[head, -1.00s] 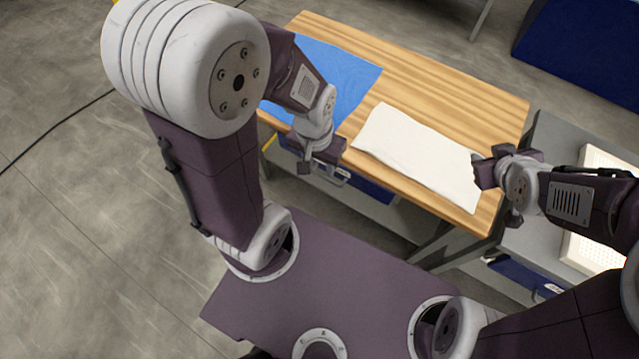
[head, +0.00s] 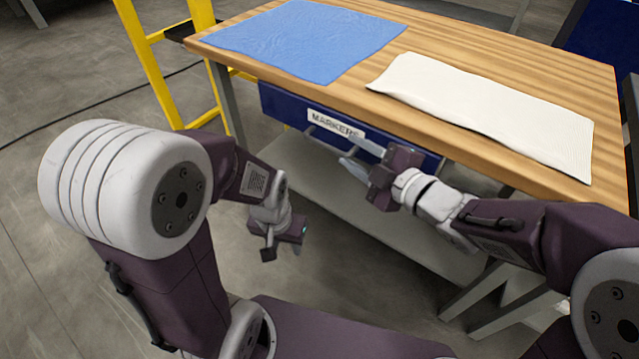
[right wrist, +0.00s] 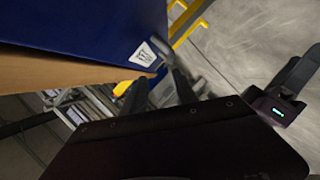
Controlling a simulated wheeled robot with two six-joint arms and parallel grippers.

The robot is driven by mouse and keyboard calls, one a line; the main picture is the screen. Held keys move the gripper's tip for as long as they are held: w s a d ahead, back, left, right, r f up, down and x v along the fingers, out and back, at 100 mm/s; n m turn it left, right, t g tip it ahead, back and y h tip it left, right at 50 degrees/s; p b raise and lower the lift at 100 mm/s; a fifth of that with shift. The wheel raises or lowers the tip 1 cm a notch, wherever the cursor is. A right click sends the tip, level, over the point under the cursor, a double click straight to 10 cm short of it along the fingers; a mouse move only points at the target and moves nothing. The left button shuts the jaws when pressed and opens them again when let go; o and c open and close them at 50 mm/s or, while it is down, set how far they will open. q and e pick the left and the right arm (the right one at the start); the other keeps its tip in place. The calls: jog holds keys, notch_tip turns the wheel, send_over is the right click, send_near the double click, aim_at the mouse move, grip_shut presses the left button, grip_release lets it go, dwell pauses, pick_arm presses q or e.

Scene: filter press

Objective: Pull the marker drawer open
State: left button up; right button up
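The marker drawer (head: 283,106) has a blue front with a white MARKERS label (head: 335,123) and a grey bar handle. It sits under the wooden tabletop's front edge and looks closed. My right gripper (head: 351,153) is in front of the drawer, near the handle, with its fingers apart. The right wrist view shows these two dark fingers (right wrist: 158,92) below the blue drawer front (right wrist: 85,22); I cannot tell whether the handle lies between them. My left gripper (head: 284,250) is open and empty, lower and to the left, apart from the drawer. It also shows in the right wrist view (right wrist: 297,75).
The wooden table (head: 480,50) carries a blue cloth (head: 305,40) and a white cloth (head: 490,105). A grey lower shelf (head: 330,190) lies beneath the drawer. A yellow frame (head: 150,65) stands at the table's left end.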

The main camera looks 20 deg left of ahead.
aim_at(328, 148)
jog(key=w+a+f+b, duration=0.1)
jog(key=a, duration=0.1)
jog(key=w+a+f+b, duration=0.3)
jog(key=a, duration=0.1)
jog(key=shift+w+a+f, duration=0.2)
jog(key=shift+a+f, duration=0.1)
jog(key=shift+w+a, duration=0.4)
pick_arm(q)
notch_tip(328, 148, down, 6)
jog(key=shift+f, duration=0.15)
pick_arm(e)
grip_shut()
dwell(0.6)
